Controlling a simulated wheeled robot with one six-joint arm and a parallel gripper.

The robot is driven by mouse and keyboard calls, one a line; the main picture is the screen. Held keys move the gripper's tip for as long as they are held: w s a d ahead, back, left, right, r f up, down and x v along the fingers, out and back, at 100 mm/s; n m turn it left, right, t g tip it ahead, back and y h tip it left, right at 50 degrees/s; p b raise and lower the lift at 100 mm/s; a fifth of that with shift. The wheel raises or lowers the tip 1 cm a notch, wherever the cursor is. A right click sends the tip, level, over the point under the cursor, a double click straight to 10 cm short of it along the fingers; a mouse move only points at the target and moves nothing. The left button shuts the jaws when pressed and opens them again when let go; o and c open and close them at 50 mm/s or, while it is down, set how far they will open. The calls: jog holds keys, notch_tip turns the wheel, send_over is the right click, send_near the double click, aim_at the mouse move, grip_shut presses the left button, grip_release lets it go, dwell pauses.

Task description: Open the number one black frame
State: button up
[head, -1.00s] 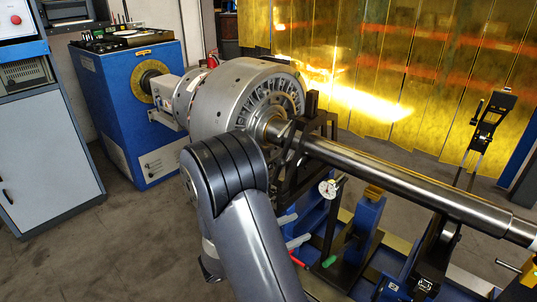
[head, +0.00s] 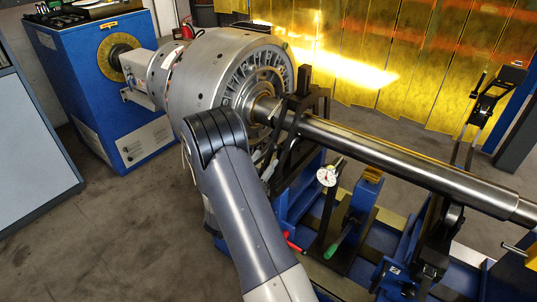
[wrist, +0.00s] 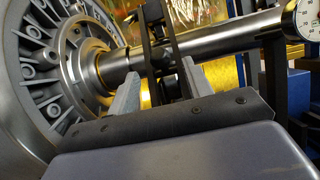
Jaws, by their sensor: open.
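A black frame (head: 304,103) stands over the steel shaft beside the rotor in the head view, and its top bar looks closed across the shaft. The same frame (wrist: 155,32) rises in the middle of the wrist view. My gripper (wrist: 160,83) is open, with one grey finger on each side of the frame's lower visible part. I cannot tell whether the fingers touch it. In the head view my arm hides the gripper. A second black frame (head: 488,103) stands farther right along the shaft, its upper part raised and tilted. I see no number on either frame.
The silver rotor (head: 215,75) and long shaft (head: 400,158) fill the space around the gripper. A dial gauge (head: 326,176) and a red-handled lever (head: 293,243) sit near my arm. A blue machine housing (head: 75,95) stands at the left. Floor is clear at lower left.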

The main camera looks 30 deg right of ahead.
aim_at(269, 154)
jog(key=shift+x, duration=1.7)
grip_shut()
